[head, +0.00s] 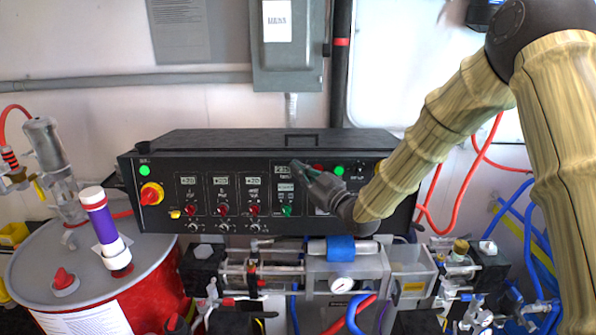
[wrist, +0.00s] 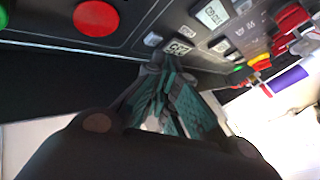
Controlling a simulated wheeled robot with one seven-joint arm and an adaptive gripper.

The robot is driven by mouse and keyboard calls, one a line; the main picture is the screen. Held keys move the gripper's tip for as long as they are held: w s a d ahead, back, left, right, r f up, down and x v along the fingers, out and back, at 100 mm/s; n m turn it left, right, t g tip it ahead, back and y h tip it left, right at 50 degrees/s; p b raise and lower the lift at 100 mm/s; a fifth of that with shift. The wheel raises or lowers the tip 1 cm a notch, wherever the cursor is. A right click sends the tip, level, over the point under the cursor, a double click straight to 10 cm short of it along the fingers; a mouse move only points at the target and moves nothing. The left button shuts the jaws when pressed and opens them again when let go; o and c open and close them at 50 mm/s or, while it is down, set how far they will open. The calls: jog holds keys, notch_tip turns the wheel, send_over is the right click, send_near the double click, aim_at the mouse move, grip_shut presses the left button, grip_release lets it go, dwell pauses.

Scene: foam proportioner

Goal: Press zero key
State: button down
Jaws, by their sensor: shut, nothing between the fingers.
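The black control panel (head: 150,215) stands in the middle of the head view with several small displays, knobs and keys. I cannot tell whether the tips touch the panel. The zero key's label is not readable, so I cannot tell which key it is; the fingers may hide it.
A red button (wrist: 96,18) sits left of the tips in the wrist view, and a larger lit display (wrist: 211,14) above right. The red drum (head: 140,300) stands front left with a purple-banded cylinder (head: 101,222). Valves and a gauge (head: 341,284) crowd below the panel.

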jog(key=shift+w+f, duration=0.1)
jog(key=shift+w, duration=0.2)
jog(key=shift+w+b, duration=0.45)
jog(key=shift+b, duration=0.1)
dwell(0.7)
jog(key=shift+s, duration=0.15)
dwell(0.3)
jog(key=shift+s, duration=0.75)
jog(key=s, duration=0.2)
jog(key=s+r+b, duration=0.1)
jog(key=s, duration=0.2)
dwell(0.3)
dwell(0.5)
